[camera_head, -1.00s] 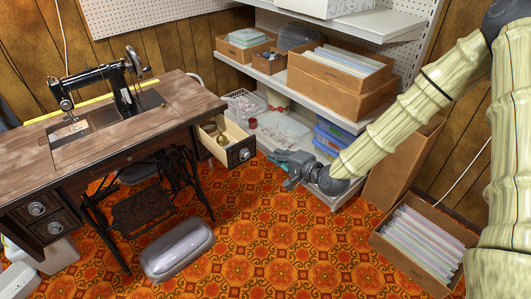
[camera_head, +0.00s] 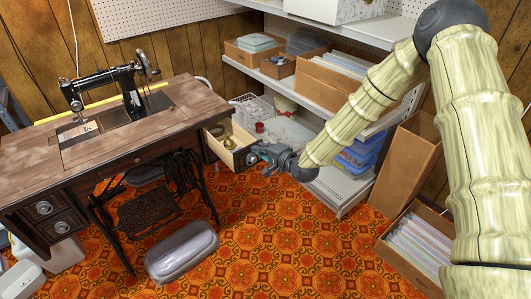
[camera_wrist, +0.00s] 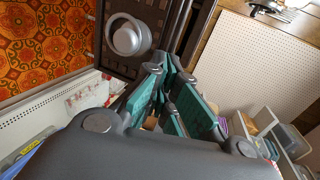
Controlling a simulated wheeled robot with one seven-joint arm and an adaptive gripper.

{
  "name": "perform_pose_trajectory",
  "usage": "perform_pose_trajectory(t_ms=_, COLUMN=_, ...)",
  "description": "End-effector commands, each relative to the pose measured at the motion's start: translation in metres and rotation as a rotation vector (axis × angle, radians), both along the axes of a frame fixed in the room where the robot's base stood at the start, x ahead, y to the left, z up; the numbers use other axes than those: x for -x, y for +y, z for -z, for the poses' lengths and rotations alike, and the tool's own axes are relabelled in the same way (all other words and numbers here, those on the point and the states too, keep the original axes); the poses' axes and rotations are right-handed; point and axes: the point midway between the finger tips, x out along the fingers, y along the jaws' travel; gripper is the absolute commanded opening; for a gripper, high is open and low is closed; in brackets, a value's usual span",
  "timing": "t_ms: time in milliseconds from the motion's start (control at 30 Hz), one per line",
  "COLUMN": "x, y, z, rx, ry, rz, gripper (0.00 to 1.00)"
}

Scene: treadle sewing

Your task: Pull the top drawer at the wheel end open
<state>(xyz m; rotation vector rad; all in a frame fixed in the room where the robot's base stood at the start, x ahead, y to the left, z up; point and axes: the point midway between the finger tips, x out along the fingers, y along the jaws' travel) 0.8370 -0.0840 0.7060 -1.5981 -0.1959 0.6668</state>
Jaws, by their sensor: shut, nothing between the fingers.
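The wooden sewing table (camera_head: 125,110) stands at the left with the black sewing machine (camera_head: 112,85) on it. At its wheel end, the top drawer (camera_head: 238,136) is pulled out, its pale inside showing a brass-coloured item (camera_head: 228,142). My gripper (camera_head: 257,153) is shut and empty, right by the drawer's dark front at its right side. In the wrist view, the carved drawer front and its round grey knob (camera_wrist: 128,36) lie just left of my green-padded fingers (camera_wrist: 168,78). The fingers are not around the knob; I cannot tell whether they touch the drawer.
White shelves (camera_head: 345,185) with boxes and blue bins stand behind and right of my gripper. A cardboard box of files (camera_head: 418,243) sits on the floor at right. A grey rounded case (camera_head: 182,252) lies before the table. The patterned floor between is clear.

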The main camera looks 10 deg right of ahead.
Motion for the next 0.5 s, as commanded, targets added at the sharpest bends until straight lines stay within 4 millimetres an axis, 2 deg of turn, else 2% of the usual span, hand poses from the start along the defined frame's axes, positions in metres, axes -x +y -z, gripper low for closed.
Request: perform_pose_trajectory(t_ms=500, x=-0.0074, y=0.0045, z=0.0006, rx=-0.001, ry=-0.001, rz=0.0, gripper=0.0)
